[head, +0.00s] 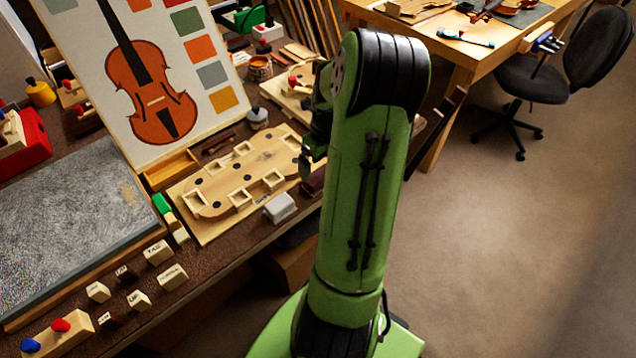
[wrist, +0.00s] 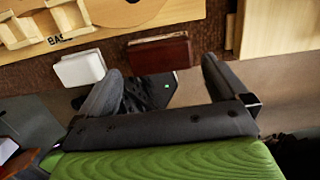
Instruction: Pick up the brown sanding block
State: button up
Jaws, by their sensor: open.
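The brown sanding block (wrist: 160,53) is a dark reddish-brown bar lying on the bench near its front edge in the wrist view. In the head view the brown block (head: 313,181) shows just left of my green arm, which partly covers it. My gripper (wrist: 162,68) is open and empty, its two dark fingers spread wide. The block appears between and just beyond the fingertips, apart from them as far as I can see. In the head view my gripper is mostly hidden behind my arm.
A white block (wrist: 80,68) lies close left of the brown one, near the left fingertip. A wooden board with cut-outs (head: 215,228) lies behind them. Small labelled blocks (head: 158,253) and a grey sanding slab (head: 65,215) are further left.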

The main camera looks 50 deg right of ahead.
aim_at(320, 174)
jog(key=f+b, duration=0.1)
jog(key=f, duration=0.3)
jog(key=f+b, duration=0.1)
jog(key=shift+w+f+b, duration=0.3)
jog(key=shift+f, duration=0.1)
jog(key=shift+r, duration=0.15)
jog(key=shift+c, duration=0.2)
jog(key=c, duration=0.6)
notch_tip(320, 174, up, 10)
jog(key=p, duration=0.4)
jog(key=shift+c, duration=0.2)
